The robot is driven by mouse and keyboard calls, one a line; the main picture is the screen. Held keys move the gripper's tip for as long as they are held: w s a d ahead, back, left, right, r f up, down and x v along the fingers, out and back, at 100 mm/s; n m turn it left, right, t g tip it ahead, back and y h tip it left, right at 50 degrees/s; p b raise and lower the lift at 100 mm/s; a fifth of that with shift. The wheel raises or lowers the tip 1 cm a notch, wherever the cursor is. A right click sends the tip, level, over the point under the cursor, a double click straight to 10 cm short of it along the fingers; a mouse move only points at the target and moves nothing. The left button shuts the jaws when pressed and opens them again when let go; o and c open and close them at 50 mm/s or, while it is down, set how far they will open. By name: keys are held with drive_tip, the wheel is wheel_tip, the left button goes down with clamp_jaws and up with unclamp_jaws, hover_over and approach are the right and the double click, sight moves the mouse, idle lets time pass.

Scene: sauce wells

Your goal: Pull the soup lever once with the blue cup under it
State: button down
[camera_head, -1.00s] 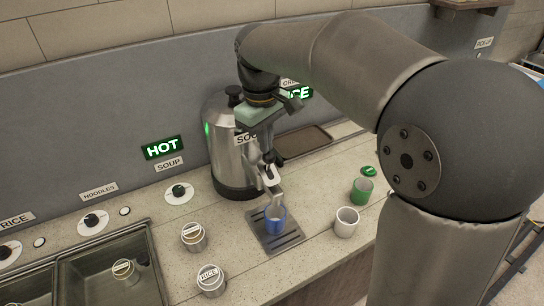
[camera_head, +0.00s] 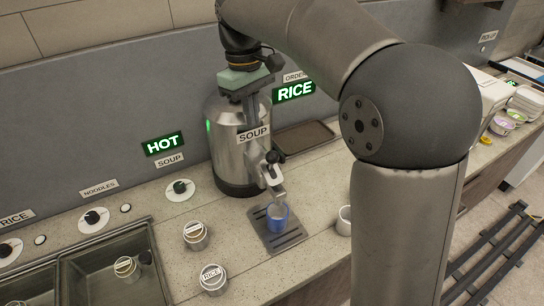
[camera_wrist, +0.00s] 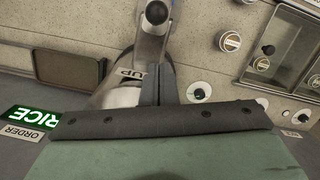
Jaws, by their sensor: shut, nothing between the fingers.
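The steel soup urn (camera_head: 226,150) with its SOUP label stands against the back wall. Its tap (camera_head: 271,176) points forward, and the black-knobbed lever (camera_head: 275,157) sits on top of it. The knob (camera_wrist: 157,12) also shows at the top of the wrist view. The blue cup (camera_head: 278,222) stands upright on the drip tray (camera_head: 290,240) under the spout. I cannot tell what is in it. My gripper (camera_head: 251,118) is shut and empty, pointing down in front of the urn's upper part, above and apart from the lever.
A white cup (camera_head: 344,222) stands right of the drip tray, partly behind my arm. Labelled cups (camera_head: 195,235) (camera_head: 212,278) stand at the left, beside the sunken wells (camera_head: 85,262). A dark tray (camera_head: 304,137) lies behind the urn on the right.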

wheel_tip(320, 180, up, 7)
drive_tip(key=shift+w+a+f, duration=0.2)
drive_tip(key=shift+w+a, duration=0.25)
drive_tip(key=shift+s+d+f, duration=0.1)
drive_tip(key=shift+d, duration=0.05)
idle(0.4)
drive_tip(key=s+d+f+m, duration=0.4)
drive_tip(key=s+d+f, duration=0.4)
drive_tip(key=s+f, duration=0.2)
drive_tip(key=s+d+f+m+t, duration=0.1)
drive_tip(key=s+d+f+m, duration=0.3)
drive_tip(key=s+d+f, duration=0.4)
drive_tip(key=s+f, duration=0.3)
drive_tip(key=s, duration=0.3)
drive_tip(key=shift+d+m+t+y, duration=0.3)
drive_tip(key=shift+m+y, duration=0.1)
